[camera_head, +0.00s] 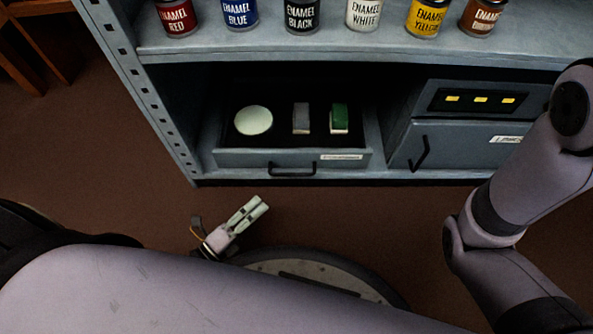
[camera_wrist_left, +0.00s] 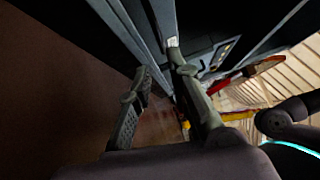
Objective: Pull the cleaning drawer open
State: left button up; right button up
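The cleaning drawer (camera_head: 232,160) sits in the lower left bay of the grey cabinet. Its front carries a small white label, too small to read, and a black bar handle (camera_head: 292,174). Its open top shows a pale round disc (camera_head: 253,120), a grey block (camera_head: 301,118) and a green and white block (camera_head: 339,118) on a black liner. I cannot tell how far out the drawer stands. My left gripper (camera_head: 260,203) is in front of and below the handle, apart from it and empty. In the left wrist view (camera_wrist_left: 158,62) its fingers are apart. My right gripper is not in view.
Several enamel paint cans (camera_head: 302,14) stand on the shelf (camera_head: 300,48) above. A closed compartment (camera_head: 455,145) with a handle is at right. My right arm crosses the right side. Brown floor lies before the cabinet. A red-handled tool (camera_wrist_left: 221,86) shows in the wrist view.

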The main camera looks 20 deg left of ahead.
aim_at(293, 173)
pick_arm(q)
jog(key=shift+b+x, duration=2.5)
jog(key=shift+x, duration=4.45)
jog(key=shift+s, duration=0.1)
jog(key=shift+c, duration=0.2)
grip_shut()
